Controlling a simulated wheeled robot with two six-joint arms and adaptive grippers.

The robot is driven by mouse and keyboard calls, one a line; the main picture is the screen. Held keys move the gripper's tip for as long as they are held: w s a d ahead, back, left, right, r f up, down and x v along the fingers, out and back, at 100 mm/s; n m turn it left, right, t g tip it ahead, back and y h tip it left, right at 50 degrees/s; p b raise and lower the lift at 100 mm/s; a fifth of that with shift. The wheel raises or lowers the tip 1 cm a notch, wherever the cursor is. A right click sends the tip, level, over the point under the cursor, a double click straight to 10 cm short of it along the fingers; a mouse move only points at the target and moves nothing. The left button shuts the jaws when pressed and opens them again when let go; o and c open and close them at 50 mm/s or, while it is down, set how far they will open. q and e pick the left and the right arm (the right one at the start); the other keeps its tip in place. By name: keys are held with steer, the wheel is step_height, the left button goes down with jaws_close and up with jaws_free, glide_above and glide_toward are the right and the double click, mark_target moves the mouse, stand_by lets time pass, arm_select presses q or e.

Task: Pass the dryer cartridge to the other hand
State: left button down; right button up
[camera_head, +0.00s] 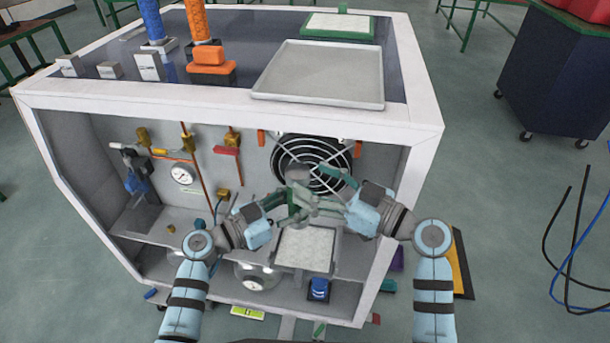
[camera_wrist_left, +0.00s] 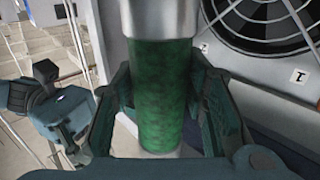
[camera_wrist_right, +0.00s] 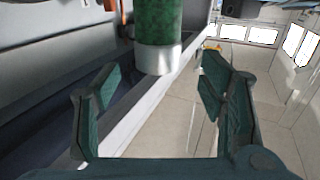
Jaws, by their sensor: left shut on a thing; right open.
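The dryer cartridge (camera_head: 298,174) is a green cylinder with silver-grey ends, held in front of the cabinet's fan. My left gripper (camera_head: 285,203) is shut on its green body; in the left wrist view the cartridge (camera_wrist_left: 162,92) stands between the fingers. My right gripper (camera_head: 326,194) is open close to the cartridge from the right. In the right wrist view, the cartridge's silver end (camera_wrist_right: 157,60) shows between the spread fingers (camera_wrist_right: 160,85), with gaps on both sides. The fingers partly hide the cartridge in the head view.
The white-framed generator cabinet (camera_head: 425,128) surrounds the work area. The black fan (camera_head: 335,150) lies behind the grippers. Below them are a pale-topped tray (camera_head: 305,247) and a blue-capped part (camera_head: 318,289). A grey tray (camera_head: 320,75) lies on top of the cabinet.

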mark_target(307, 178)
steer(key=x, duration=0.4)
steer(key=shift+w+a, duration=0.2)
steer(key=shift+a, duration=0.05)
steer(key=c, duration=1.5)
arm_select(q)
steer(key=c, duration=0.9)
jaws_free()
arm_select(e)
jaws_close()
arm_select(q)
steer(key=shift+a, duration=0.1)
